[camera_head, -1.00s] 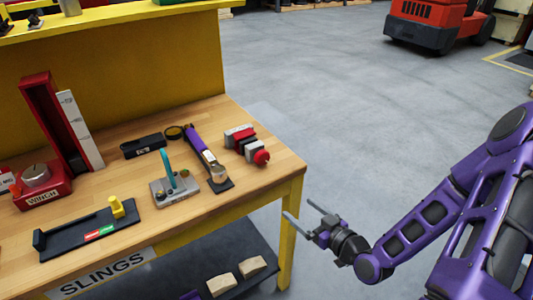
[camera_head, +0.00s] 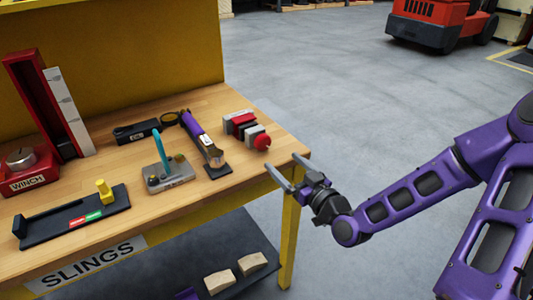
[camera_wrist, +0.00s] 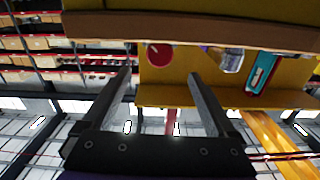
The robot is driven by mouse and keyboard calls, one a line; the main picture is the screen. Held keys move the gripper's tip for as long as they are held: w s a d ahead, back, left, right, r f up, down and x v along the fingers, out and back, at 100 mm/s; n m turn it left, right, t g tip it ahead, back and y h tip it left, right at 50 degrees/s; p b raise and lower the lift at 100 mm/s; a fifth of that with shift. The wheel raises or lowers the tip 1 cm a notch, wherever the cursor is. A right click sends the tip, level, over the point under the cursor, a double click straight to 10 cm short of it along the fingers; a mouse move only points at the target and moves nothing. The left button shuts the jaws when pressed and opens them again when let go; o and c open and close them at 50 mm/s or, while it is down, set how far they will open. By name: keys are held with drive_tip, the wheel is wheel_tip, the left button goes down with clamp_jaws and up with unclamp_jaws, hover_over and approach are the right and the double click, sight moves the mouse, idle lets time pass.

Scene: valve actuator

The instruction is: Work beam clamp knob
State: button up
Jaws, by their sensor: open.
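The beam clamp (camera_head: 241,126), a red and grey block with a round red knob (camera_head: 262,141) on its near right end, sits near the right edge of the wooden workbench (camera_head: 255,169). The knob also shows as a red disc (camera_wrist: 159,54) in the wrist view, which looks upside down. My gripper (camera_head: 282,163) is open and empty, just off the bench's right front corner, apart from the knob and pointing towards the bench. In the wrist view the knob appears between and beyond the two open fingers (camera_wrist: 160,73).
A purple-handled tool (camera_head: 200,137) and a grey plate with a teal lever (camera_head: 159,157) stand left of the clamp. A black tray with a yellow post (camera_head: 104,189) and a red winch (camera_head: 26,172) are farther left.

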sight(265, 144)
drive_tip(key=x, duration=0.9)
drive_tip(key=shift+w+a, duration=0.15)
drive_tip(key=shift+w, duration=0.05)
drive_tip(key=c, duration=1.4)
drive_tip(key=shift+o, duration=0.2)
drive_tip(key=shift+m, duration=1.5)
drive_tip(key=o, duration=1.4)
drive_tip(key=shift+c, duration=0.2)
